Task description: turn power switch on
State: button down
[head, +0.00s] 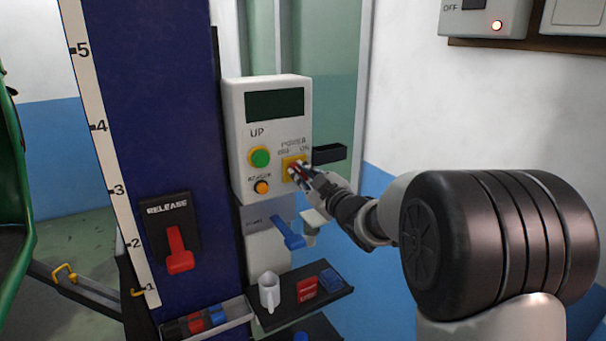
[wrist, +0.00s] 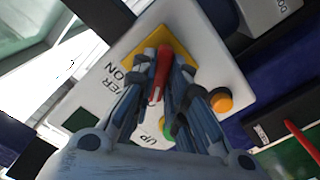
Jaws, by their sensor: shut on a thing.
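The power switch is a red knob on a yellow plate, on the white control box (head: 238,130) under the word POWER, with OFF at left and ON at right. In the wrist view the red knob (wrist: 161,72) stands between my fingers, and the yellow plate (wrist: 182,42) shows behind it. My gripper (head: 298,172) is at the switch in the head view and shut on the red knob; it also shows in the wrist view (wrist: 160,90). My fingers partly cover the switch, and I cannot tell its exact setting.
A green UP button (head: 260,157) and an orange button (head: 262,187) sit left of the switch. A blue lever (head: 290,236) hangs below the box. A red RELEASE lever (head: 179,250) is on the blue column. A shelf (head: 330,294) with a white jug (head: 269,290) is underneath.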

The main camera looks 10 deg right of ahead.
jog(key=m+p, duration=0.2)
jog(key=m, duration=0.1)
jog(key=shift+r, duration=0.15)
jog(key=m+p, duration=0.2)
jog(key=m, duration=0.2)
jog(key=shift+m+p, duration=0.3)
jog(key=m+p, duration=0.2)
jog(key=m, duration=0.2)
jog(key=shift+m+p, duration=0.85)
jog(key=shift+m, duration=0.75)
jog(key=c, duration=1.6)
grip_release()
jog(key=v, duration=1.2)
